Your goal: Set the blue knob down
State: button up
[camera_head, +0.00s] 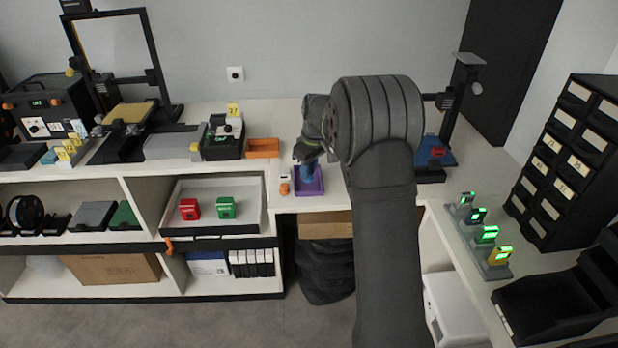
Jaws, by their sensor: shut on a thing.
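The blue knob (308,173) shows just below my gripper (308,160), over the purple tray (318,190). My gripper points down and is shut on the blue knob. The knob is small in this view and its upper part is covered by the gripper. I cannot tell whether its underside touches the tray floor. My own arm covers the counter to the right of the tray.
A small orange piece (284,188) and a small white piece (284,173) sit just left of the tray. An orange bin (262,147) stands further left. A dark stand with a blue base (437,152) is right of my arm. White counter is bare behind the tray.

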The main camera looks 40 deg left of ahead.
aim_at(310, 173)
jog(key=shift+f, duration=1.6)
jog(key=shift+f, duration=0.2)
jog(key=o, duration=0.7)
jog(key=shift+c, duration=0.2)
jog(key=shift+r, duration=0.1)
notch_tip(310, 173, up, 12)
jog(key=d, duration=0.2)
jog(key=shift+a, duration=0.1)
